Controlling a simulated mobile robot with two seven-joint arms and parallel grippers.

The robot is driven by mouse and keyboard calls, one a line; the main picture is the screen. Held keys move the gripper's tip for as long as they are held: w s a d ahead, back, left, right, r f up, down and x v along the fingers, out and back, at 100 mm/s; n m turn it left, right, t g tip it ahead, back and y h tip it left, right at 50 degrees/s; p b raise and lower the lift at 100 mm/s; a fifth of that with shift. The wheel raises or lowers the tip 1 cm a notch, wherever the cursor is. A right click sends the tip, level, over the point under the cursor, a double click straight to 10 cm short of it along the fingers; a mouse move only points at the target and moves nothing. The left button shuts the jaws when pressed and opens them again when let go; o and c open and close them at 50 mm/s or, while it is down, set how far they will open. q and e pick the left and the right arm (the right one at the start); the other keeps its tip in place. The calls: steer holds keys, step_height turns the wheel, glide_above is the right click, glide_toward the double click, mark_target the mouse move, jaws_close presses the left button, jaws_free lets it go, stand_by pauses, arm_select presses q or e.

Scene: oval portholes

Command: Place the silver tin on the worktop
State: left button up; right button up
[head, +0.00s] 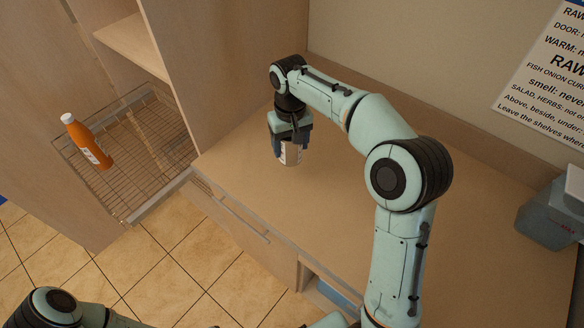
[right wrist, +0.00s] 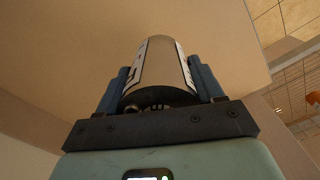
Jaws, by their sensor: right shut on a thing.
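The silver tin (head: 291,154) with a white label is between the fingers of my right gripper (head: 290,145), over the left part of the worktop (head: 250,184). In the right wrist view the tin (right wrist: 160,65) sits between both blue fingers of the right gripper (right wrist: 160,85), which are shut on its sides. The head view does not clearly show whether the tin's base touches the worktop. My left arm shows only in part at the bottom left of the head view; its gripper is not in view.
A tall cabinet panel (head: 235,70) rises beside the worktop's left end. A grey container (head: 548,215) stands at the right. The middle of the worktop is clear.

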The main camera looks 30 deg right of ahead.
arm_select(q)
steer(key=shift+s+f+b, duration=0.5)
steer(key=shift+s+f, duration=0.2)
steer(key=shift+f, duration=0.15)
arm_select(e)
step_height(320, 180, down, 9)
steer(key=shift+w+f, duration=0.1)
steer(key=shift+f, duration=0.05)
steer(key=shift+f, duration=0.15)
steer(key=o, duration=1.4)
arm_select(q)
steer(key=shift+s, duration=0.1)
arm_select(e)
step_height(320, 180, up, 11)
steer(key=shift+r+p, duration=0.1)
steer(key=shift+p, duration=0.75)
steer(key=shift+r, duration=0.5)
arm_select(q)
steer(key=shift+w+r, duration=1.2)
steer(key=shift+r, duration=0.05)
